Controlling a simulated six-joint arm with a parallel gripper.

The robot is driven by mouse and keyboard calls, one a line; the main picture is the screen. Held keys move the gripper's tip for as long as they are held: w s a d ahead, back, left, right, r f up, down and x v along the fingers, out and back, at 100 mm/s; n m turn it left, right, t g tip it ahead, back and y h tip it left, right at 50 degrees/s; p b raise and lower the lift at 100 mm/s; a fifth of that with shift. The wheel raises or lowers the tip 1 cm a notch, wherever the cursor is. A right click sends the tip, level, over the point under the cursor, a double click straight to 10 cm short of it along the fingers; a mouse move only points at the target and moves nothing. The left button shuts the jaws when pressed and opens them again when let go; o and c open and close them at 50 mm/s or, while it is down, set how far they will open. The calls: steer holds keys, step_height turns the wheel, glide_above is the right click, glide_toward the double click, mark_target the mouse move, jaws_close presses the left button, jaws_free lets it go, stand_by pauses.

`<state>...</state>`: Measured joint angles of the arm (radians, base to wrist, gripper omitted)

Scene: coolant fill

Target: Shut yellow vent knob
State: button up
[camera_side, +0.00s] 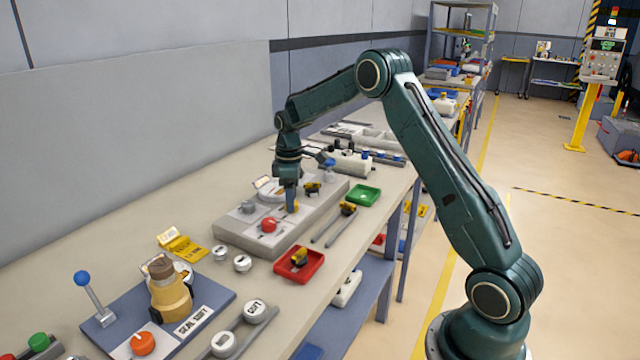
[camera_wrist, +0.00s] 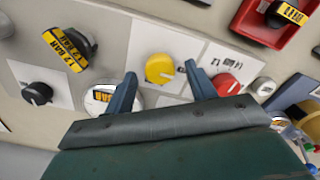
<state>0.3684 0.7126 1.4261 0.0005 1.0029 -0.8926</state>
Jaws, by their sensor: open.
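The yellow vent knob (camera_wrist: 160,68) is round with a small dark mark on its face, and sits on a white label plate on the grey panel. In the wrist view it lies just beyond and between the two fingertips of my gripper (camera_wrist: 160,82), which is open and empty. In the side view my gripper (camera_side: 291,204) points down over the grey panel block (camera_side: 232,232), with a bit of yellow showing at its fingers. I cannot tell from these views whether the fingers touch the knob.
A red knob (camera_wrist: 226,84) sits close to the right finger. A black knob (camera_wrist: 37,93) and a black-and-yellow tagged knob (camera_wrist: 75,45) are to the left. A red tray (camera_side: 299,264) and a green tray (camera_side: 362,195) stand in front of the panel block.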

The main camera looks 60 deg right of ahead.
steer(key=shift+f, duration=0.6)
steer(key=shift+c, duration=0.5)
steer(key=c, duration=0.9)
